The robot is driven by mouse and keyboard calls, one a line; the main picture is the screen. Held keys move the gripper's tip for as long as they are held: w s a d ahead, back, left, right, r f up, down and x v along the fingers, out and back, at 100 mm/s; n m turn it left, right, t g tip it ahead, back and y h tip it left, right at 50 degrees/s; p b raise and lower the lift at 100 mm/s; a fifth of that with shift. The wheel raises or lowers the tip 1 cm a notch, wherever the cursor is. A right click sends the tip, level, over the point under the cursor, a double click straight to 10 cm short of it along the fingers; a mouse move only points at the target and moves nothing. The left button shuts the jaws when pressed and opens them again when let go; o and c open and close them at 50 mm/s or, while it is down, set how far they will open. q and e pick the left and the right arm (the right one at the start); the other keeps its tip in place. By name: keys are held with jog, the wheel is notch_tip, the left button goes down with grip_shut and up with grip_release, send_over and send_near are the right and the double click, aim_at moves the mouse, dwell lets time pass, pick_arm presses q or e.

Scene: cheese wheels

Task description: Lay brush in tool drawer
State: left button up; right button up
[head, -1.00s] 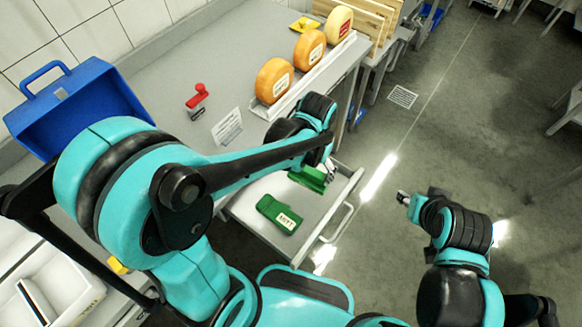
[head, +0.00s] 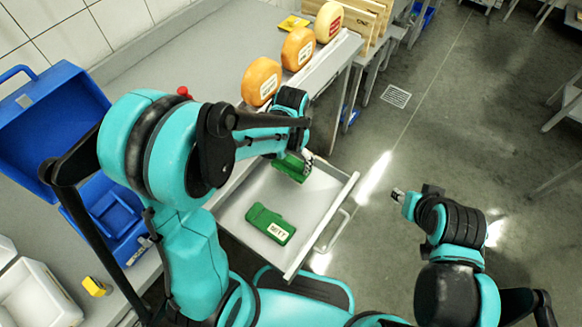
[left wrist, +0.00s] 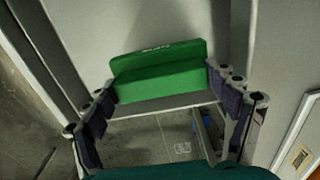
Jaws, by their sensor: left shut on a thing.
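My left gripper (head: 305,166) is shut on a green brush (head: 290,168) over the back right part of the open grey drawer (head: 306,212). In the left wrist view the brush (left wrist: 160,78) lies crosswise between the fingers of the gripper (left wrist: 165,105). I cannot tell whether it touches the drawer. Another green brush (head: 270,224) with a white label lies in the middle of the drawer, apart from the held one. My right gripper (head: 398,195) is off to the right over the floor, too small to tell open or shut.
Several cheese wheels (head: 261,81) stand along the counter's right edge. An open blue toolbox (head: 50,130) is at left, with a yellow block (head: 96,287) near it. A red-handled tool (head: 184,92) is mostly hidden by my arm. The drawer's front handle (head: 335,232) sticks out.

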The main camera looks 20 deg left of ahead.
aim_at(291, 167)
pick_arm(q)
jog(key=shift+f+b, duration=0.7)
jog(key=shift+f, duration=1.05)
jog(key=shift+f, duration=0.15)
jog(key=o, duration=0.9)
jog(key=shift+o, duration=0.3)
